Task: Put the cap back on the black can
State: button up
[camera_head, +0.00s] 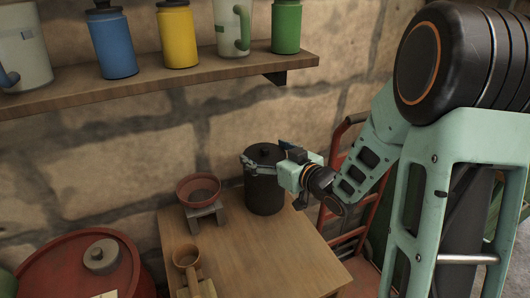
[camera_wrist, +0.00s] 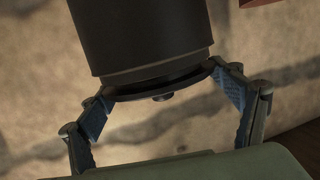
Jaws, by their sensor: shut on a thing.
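The black can (camera_head: 264,192) stands upright at the back of the wooden table, near the wall. Its dark cap (camera_head: 263,152), with a small knob on top, is at the can's mouth. My gripper (camera_head: 266,160) reaches in from the right, with its fingers on either side of the cap. In the wrist view, which looks upside down, the can (camera_wrist: 145,30) fills the upper middle. The cap (camera_wrist: 160,86) lies against the can's end, between my gripper's blue fingertips (camera_wrist: 165,94). I cannot tell whether the cap is fully seated.
A reddish bowl on a small stand (camera_head: 199,190) is left of the can. A shelf (camera_head: 165,75) with several canisters hangs above. A red drum (camera_head: 75,265) is at left, a red hand truck (camera_head: 345,135) at right.

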jog(key=shift+f, duration=0.3)
jog(key=o, duration=0.8)
